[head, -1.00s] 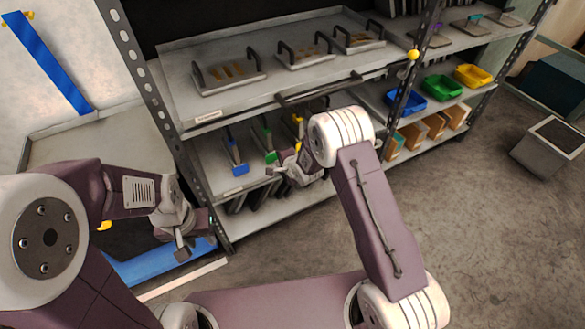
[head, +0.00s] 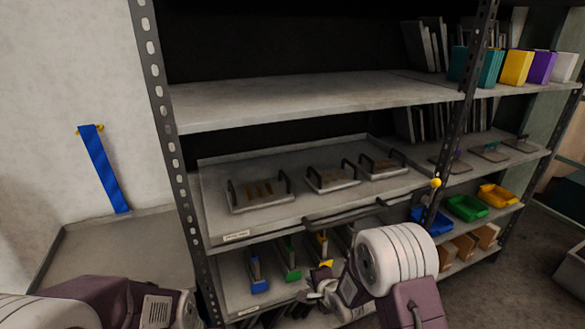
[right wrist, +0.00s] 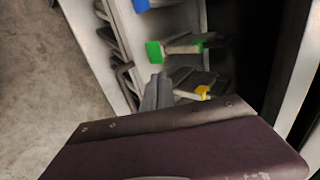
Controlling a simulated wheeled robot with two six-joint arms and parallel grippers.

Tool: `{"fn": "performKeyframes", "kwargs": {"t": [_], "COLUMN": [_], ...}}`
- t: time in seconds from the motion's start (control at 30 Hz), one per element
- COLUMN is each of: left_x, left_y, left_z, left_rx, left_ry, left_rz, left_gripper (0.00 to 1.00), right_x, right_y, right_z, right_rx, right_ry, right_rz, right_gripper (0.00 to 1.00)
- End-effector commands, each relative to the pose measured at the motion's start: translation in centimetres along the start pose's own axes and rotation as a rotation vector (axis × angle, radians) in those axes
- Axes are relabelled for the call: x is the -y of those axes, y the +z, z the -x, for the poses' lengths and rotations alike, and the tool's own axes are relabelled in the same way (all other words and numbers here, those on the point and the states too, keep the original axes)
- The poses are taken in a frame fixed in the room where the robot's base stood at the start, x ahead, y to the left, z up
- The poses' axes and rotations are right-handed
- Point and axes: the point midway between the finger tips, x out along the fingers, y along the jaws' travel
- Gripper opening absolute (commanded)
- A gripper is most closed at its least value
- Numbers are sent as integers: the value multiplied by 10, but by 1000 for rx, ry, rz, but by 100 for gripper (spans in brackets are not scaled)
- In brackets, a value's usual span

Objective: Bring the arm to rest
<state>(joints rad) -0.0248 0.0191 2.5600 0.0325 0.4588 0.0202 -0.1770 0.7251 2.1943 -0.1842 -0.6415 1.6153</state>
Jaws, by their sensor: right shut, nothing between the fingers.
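My right arm comes in from the lower right in the head view. Its gripper (head: 315,296) is shut and empty, in front of the lower shelf with the coloured-handled tools. In the right wrist view, its grey fingers (right wrist: 156,93) show close to the green-ended tool (right wrist: 154,51) and the yellow-marked tool (right wrist: 202,92); I cannot tell whether they touch. My left arm (head: 120,300) shows at the bottom left of the head view, with its gripper cut off below the picture.
A metal rack fills the middle. A pulled-out tray (head: 300,206) holds flat dies with handles. Below stand blue (head: 258,272), green (head: 292,262) and yellow (head: 325,252) tools. Blue, green (head: 466,207) and yellow bins are at right. A blue strap (head: 103,170) hangs on the left wall.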

Motion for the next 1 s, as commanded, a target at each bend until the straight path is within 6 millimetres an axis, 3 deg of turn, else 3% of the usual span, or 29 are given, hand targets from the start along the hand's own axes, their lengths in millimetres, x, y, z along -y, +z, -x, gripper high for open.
{"fn": "performKeyframes", "kwargs": {"t": [0.1, 0.17, 0.2, 0.27, 0.4, 0.6, 0.7, 0.73, 0.8, 1.0], "left_x": [0, 0, 0, 0, 0, 0, 0, 0, -1, -2], "left_y": [0, 0, 0, 0, 0, 0, 0, 0, -4, -12], "left_z": [0, 0, 0, 0, 0, 0, 0, 4, 45, 114], "left_rx": [0, 0, 0, 0, 0, 0, 0, 0, 1, -1], "left_ry": [0, 0, 0, 0, 0, 0, 0, 0, 0, 0], "left_rz": [0, 0, 0, 0, 0, 0, 0, 0, 0, 0], "left_gripper": [36, 36, 36, 36, 36, 36, 36, 36, 36, 36], "right_x": [61, 70, 64, 43, -26, -113, -134, -132, -100, -47], "right_y": [-28, -45, -55, -64, -59, -28, -17, -17, -18, -19], "right_z": [41, 72, 92, 122, 173, 221, 238, 241, 267, 311], "right_rx": [-59, -108, -138, -163, -74, 264, 439, 466, 456, 454], "right_ry": [-119, -105, -57, 55, 339, 624, 675, 667, 667, 666], "right_rz": [-24, 1, 62, 198, 534, 929, 1117, 1176, 1164, 1163], "right_gripper": [0, 0, 0, 0, 0, 0, 0, 0, 0, 0]}}
